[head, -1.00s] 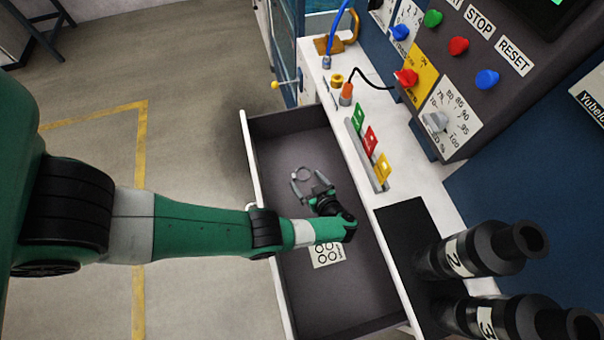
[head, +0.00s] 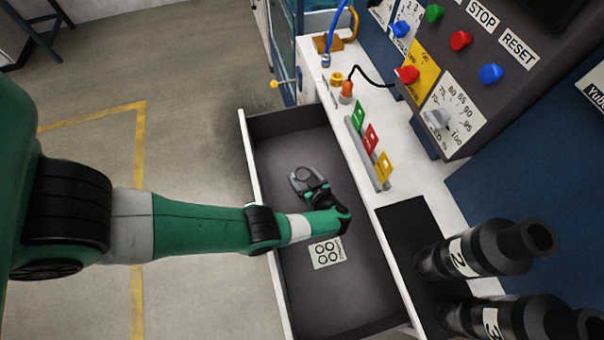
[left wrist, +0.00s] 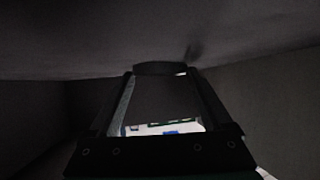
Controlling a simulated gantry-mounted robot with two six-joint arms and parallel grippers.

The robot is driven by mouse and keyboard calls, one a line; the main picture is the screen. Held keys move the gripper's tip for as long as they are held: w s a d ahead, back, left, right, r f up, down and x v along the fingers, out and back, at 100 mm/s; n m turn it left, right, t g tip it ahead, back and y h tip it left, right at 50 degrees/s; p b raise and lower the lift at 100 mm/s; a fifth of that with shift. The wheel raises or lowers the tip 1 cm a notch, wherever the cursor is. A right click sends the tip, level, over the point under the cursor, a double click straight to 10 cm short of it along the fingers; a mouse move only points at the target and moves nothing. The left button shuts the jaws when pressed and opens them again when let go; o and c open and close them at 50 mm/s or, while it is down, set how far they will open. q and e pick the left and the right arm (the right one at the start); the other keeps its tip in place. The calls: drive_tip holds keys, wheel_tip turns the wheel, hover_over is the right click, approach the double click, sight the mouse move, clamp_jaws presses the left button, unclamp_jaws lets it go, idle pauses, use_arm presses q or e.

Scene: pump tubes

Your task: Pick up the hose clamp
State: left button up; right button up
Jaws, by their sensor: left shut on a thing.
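The hose clamp (head: 304,173) is a small ring inside the open drawer, toward its far part. My left gripper (head: 303,178) is down in the drawer with its fingers shut on the clamp. In the left wrist view the clamp (left wrist: 160,68) shows as a dark curved band between the fingertips (left wrist: 158,75). That view is dim, so the clamp's detail and whether it still touches the drawer floor cannot be told. My right gripper is not in view.
The drawer (head: 247,150) has raised walls around my gripper. A white card with circles (head: 326,253) lies on its floor. Green, red and yellow tags (head: 370,139) stand on the white counter (head: 335,110). Black numbered cylinders (head: 480,250) stand at the lower right.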

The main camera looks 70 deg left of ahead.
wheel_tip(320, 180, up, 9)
drive_tip(key=p, duration=0.8)
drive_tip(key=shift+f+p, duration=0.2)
drive_tip(key=shift+p, duration=0.1)
